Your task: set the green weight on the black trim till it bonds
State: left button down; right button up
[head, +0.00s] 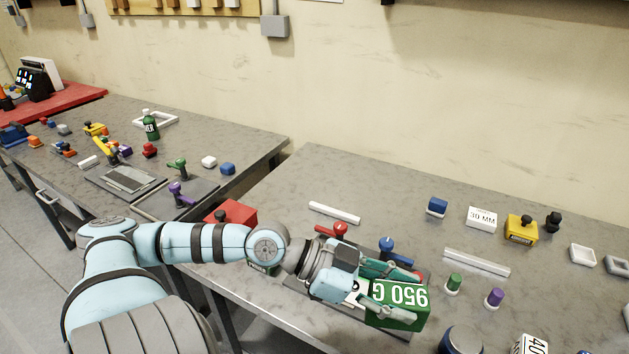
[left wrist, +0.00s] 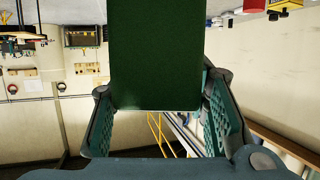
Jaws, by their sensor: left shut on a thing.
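The green weight (head: 396,312), a block marked "950 G", is held in my left gripper (head: 392,284) above the right-hand table. In the left wrist view the green weight (left wrist: 156,55) fills the upper middle between the two finger pads of my left gripper (left wrist: 155,115). I cannot make out the black trim for certain; the weight and gripper hide part of the table beneath them. My right gripper does not show.
A red knob (head: 338,230) and a blue knob (head: 386,245) stand beside my left gripper. White bars (head: 476,262), a "30 MM" block (head: 482,218) and a yellow block (head: 520,229) lie further right. The table's back middle is clear.

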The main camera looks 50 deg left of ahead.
pick_arm(q)
jog(key=w+a+f+n+t+y+p, duration=0.3)
jog(key=w+a+n+y, duration=0.25)
jog(key=a, duration=0.45)
jog(key=w+a+f+n+t+y+p, duration=0.25)
jog(key=w+a+n+y, duration=0.2)
jog(key=w+a, duration=0.4)
jog(key=f+b, duration=0.2)
jog(key=s+f+b, duration=0.1)
jog(key=f+b, duration=0.1)
jog(key=a+f+b, duration=0.1)
jog(key=f+b, duration=0.2)
jog(key=shift+s, duration=0.35)
jog(key=shift+f, duration=0.1)
jog(key=shift+f+b, duration=0.4)
jog(key=c, duration=1.4)
grip_release()
jog(key=o, duration=0.6)
jog(key=shift+c, duration=0.2)
jog(key=shift+s, duration=0.1)
jog(key=shift+f, duration=0.1)
